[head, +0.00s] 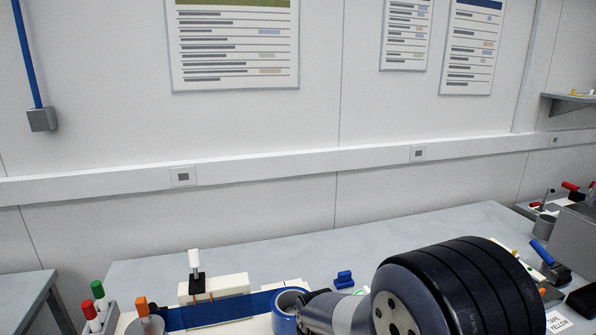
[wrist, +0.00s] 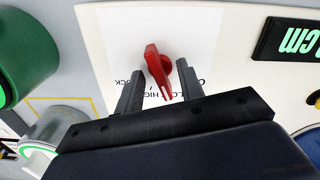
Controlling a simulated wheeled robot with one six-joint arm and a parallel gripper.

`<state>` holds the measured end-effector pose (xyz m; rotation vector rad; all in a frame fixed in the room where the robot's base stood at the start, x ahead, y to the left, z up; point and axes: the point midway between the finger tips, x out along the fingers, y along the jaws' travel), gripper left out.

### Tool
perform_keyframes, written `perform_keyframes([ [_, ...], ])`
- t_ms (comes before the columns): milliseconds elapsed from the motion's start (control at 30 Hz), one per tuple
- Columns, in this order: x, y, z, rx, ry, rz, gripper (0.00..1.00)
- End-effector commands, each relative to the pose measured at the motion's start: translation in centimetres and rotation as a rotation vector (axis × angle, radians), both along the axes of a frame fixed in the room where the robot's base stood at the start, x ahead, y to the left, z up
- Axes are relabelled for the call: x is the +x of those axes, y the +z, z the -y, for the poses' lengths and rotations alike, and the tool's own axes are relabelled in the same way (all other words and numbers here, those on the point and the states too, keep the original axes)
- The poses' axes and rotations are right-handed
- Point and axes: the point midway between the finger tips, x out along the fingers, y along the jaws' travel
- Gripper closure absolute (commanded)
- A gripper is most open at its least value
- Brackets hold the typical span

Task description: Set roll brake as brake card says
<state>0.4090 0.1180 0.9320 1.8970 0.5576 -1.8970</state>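In the wrist view a red lever-shaped knob (wrist: 158,70) stands on a white label plate (wrist: 107,40). Printed words beside it include HIGH and part of LOCK; my fingers and palm cover the rest. My gripper (wrist: 158,75) is open, with one dark finger on each side of the knob. A gap shows to the left finger; I cannot tell whether the right finger touches it. In the head view my arm hides the knob and the gripper. A blue tape roll (head: 290,299) with a blue strip (head: 215,312) lies left of my arm. No card is readable as the brake card.
A green cylinder (wrist: 15,62) and a dark display reading cm (wrist: 288,40) flank the plate. In the head view, red and green handles (head: 94,300) stand at the left, a blue clip (head: 344,279) behind, and a blue-handled lever (head: 545,258) at the right. Wall sheets (head: 232,45) hang above.

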Motion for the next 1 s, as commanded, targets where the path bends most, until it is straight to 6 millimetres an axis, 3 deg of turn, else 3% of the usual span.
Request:
perform_keyframes([
  [367,0.0,0.3,0.0,0.000,0.000,0.000,0.64],
  [1000,0.0,5.3,0.0,0.001,0.000,0.001,0.64],
])
